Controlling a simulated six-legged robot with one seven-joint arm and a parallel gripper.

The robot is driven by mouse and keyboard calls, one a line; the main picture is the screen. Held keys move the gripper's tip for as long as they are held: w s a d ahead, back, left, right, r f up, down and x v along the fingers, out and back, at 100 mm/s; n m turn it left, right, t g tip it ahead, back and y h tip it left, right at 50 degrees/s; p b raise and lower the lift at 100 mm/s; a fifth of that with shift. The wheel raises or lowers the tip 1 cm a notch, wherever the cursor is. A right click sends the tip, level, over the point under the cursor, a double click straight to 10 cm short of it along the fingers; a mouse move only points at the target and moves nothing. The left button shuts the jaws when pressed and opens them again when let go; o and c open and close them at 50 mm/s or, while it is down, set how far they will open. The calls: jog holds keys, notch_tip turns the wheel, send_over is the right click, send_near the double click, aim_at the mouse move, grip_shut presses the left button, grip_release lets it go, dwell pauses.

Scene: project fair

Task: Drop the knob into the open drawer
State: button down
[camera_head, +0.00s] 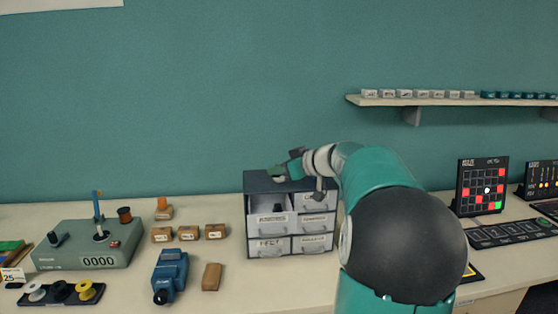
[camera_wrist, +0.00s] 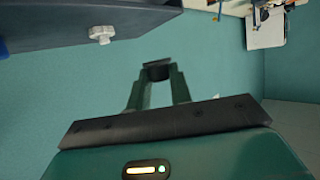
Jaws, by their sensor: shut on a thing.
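My gripper (camera_head: 280,170) is above the top of the small grey drawer cabinet (camera_head: 262,184) in the head view. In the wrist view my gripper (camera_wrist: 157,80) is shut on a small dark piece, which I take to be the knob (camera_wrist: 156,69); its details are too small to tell. The open drawer (camera_head: 268,226) is the upper left one, pulled out toward me. A small dark thing (camera_head: 278,208) shows inside it. A pale ridged piece (camera_wrist: 101,34) sits on the dark surface at the top left of the wrist view.
A wall shelf (camera_head: 440,101) with small blocks is above right. Dark game panels (camera_head: 482,190) are at the right.

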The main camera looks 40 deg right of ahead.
jog(key=shift+a+f, duration=0.1)
jog(key=shift+f, duration=1.05)
jog(key=c, duration=1.2)
grip_release()
jog(key=shift+s, duration=0.1)
jog(key=v, duration=1.3)
jog(key=shift+s+r, duration=0.1)
jog(key=shift+s, duration=0.2)
